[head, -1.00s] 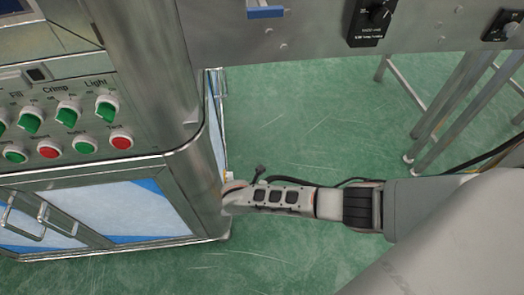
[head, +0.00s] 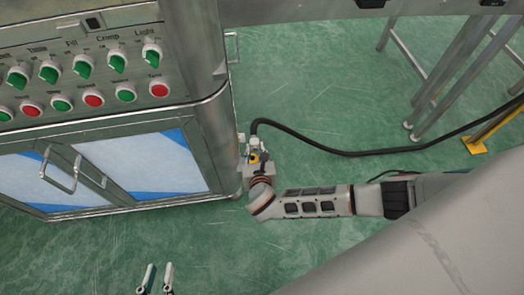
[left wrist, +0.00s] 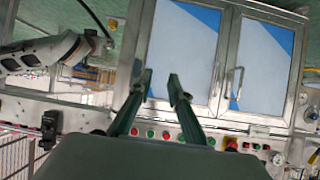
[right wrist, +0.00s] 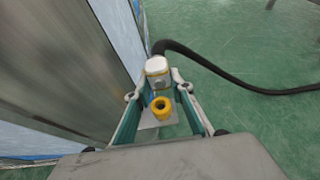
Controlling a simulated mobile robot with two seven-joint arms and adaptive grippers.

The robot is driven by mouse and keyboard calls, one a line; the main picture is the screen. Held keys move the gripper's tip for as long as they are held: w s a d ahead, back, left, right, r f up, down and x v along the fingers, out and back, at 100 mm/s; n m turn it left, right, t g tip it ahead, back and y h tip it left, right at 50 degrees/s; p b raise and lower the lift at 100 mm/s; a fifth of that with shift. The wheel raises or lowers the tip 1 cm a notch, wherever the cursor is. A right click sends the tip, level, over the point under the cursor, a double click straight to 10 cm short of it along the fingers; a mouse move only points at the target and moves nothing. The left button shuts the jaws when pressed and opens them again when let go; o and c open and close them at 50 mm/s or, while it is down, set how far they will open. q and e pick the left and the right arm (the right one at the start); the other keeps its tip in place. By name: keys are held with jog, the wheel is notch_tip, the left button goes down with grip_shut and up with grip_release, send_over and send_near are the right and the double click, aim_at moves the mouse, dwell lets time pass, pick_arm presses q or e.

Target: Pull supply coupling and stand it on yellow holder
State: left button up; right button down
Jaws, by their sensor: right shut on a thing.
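The supply coupling (head: 257,149), with a pale body and yellow part, is low beside the cabinet's right side, its black hose (head: 330,150) leading off right. My right gripper (head: 258,163) is shut on it. In the right wrist view, the coupling's white cap (right wrist: 157,66) and a yellow ring (right wrist: 161,106) show between the fingers (right wrist: 159,92). I cannot tell whether it is still seated in its port. A yellow foot with a slanted post (head: 477,143) stands on the floor at right; it may be the holder. My left gripper (head: 157,275) is open and empty, with its fingertips apart (left wrist: 160,78).
The metal cabinet (head: 195,90) with knobs, buttons and glazed doors fills the left. A steel frame with legs (head: 455,85) stands at the upper right. Green floor (head: 320,85) between them is clear apart from the hose.

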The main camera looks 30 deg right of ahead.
jog(key=shift+s+a+r+t, duration=0.3)
jog(key=shift+s+a+r, duration=0.05)
jog(key=shift+a+r, duration=0.35)
jog(key=shift+s+f+b, duration=0.15)
jog(key=shift+f+b, duration=0.15)
jog(key=shift+f, duration=0.25)
notch_tip(320, 180, down, 3)
jog(key=shift+s+r+b, duration=0.1)
jog(key=shift+r+b, duration=0.1)
jog(key=shift+b, duration=0.75)
jog(key=shift+f+b, duration=0.35)
jog(key=shift+f, duration=0.25)
pick_arm(q)
jog(key=shift+w+d+r+n+h+b, duration=0.2)
jog(key=shift+d+r+n, duration=0.1)
jog(key=shift+d+r, duration=0.15)
jog(key=shift+w+d+r+n+h+b, duration=0.1)
jog(key=shift+w+d+r+n+h, duration=0.15)
jog(key=shift+d, duration=0.3)
pick_arm(e)
jog(key=shift+w+f, duration=0.25)
jog(key=shift+f, duration=0.1)
pick_arm(q)
jog(key=shift+s+d+r+t, duration=0.1)
jog(key=shift+r+t, duration=0.05)
jog(key=shift+t, duration=0.15)
jog(key=shift+w+r, duration=0.2)
jog(key=shift+r, duration=0.1)
pick_arm(e)
jog(key=shift+r, duration=0.1)
